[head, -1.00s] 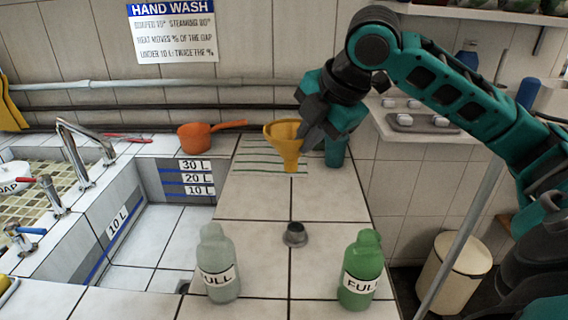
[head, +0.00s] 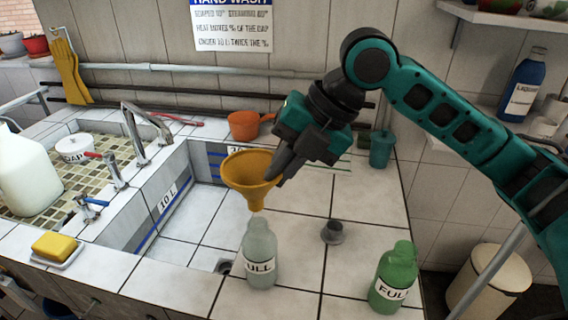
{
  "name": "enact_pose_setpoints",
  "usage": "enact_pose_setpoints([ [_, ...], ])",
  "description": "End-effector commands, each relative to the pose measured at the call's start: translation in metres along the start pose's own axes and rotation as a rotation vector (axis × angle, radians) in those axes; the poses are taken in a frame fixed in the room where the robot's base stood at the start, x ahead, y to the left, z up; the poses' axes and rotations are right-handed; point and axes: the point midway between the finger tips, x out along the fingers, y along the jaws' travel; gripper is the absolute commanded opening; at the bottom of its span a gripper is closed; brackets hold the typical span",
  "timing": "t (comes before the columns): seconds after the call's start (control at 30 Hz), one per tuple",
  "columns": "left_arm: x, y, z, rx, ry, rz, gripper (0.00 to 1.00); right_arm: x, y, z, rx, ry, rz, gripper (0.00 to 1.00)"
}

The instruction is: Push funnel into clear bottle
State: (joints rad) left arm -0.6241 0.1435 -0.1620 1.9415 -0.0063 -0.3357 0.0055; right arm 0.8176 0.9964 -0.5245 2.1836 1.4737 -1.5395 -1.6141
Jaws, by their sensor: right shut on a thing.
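The orange-yellow funnel (head: 249,172) is in my right gripper (head: 280,172), which is shut on its rim at the right side. The funnel is upright, with its spout pointing down. The clear bottle (head: 261,256), greyish with a "FULL" label, stands upright on the tiles directly below. The spout's tip shows at the bottle's mouth; I cannot tell whether it is inside or just above or behind it. My left gripper is not in view.
A green bottle (head: 393,278) stands to the right, and a small dark grey stopper (head: 332,232) lies between. The sunken tiled basin and metal tap (head: 140,135) are at left. An orange pan (head: 245,125) and teal cup (head: 381,148) sit behind.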

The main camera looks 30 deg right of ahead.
Motion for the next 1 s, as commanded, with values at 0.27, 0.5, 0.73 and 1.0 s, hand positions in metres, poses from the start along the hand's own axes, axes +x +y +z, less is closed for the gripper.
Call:
enact_pose_setpoints([
  [0.27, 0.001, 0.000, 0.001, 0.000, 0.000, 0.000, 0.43, 0.009, -0.006, 0.000, 0.002, 0.000, -0.001, 0.00],
  [0.5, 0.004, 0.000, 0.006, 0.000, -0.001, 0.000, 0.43, 0.021, -0.013, 0.000, 0.002, -0.001, 0.000, 0.00],
  [0.73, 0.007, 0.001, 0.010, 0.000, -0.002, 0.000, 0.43, 0.033, -0.021, 0.000, 0.001, 0.000, 0.000, 0.00],
  [1.0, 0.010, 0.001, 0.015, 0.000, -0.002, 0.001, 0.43, 0.047, -0.029, 0.000, 0.002, 0.000, 0.000, 0.00],
])
